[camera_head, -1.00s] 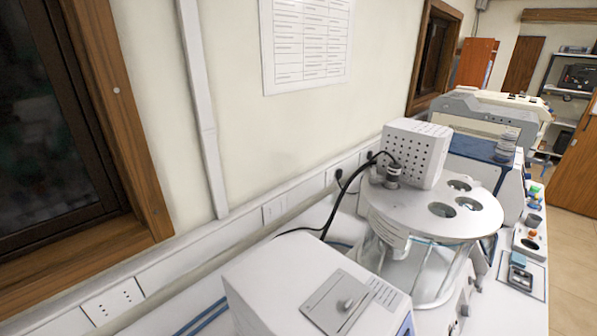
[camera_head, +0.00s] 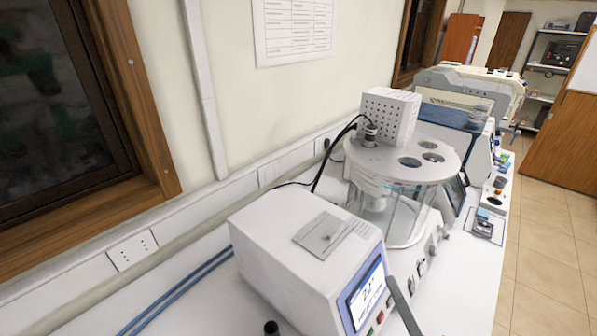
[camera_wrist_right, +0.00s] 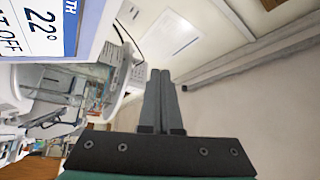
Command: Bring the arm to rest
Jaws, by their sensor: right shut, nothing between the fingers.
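My right gripper (camera_head: 395,290) shows at the bottom of the head view as a thin grey finger shape in front of the white instrument's screen. In the right wrist view my right gripper (camera_wrist_right: 160,75) has its two dark fingers side by side, shut and empty. The white instrument (camera_head: 290,235) stands on the bench with a flat metal lid on top and a lit screen (camera_head: 366,296) reading about 22. That screen also shows at the upper left of the right wrist view (camera_wrist_right: 40,28). My left gripper is not in view.
A round glass bath (camera_head: 390,160) with a holed white lid stands behind the instrument. Larger analysers (camera_head: 455,105) stand farther back. The wall, window frame (camera_head: 140,100) and socket strip (camera_head: 133,250) border the bench. Floor (camera_head: 550,240) is clear at the right.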

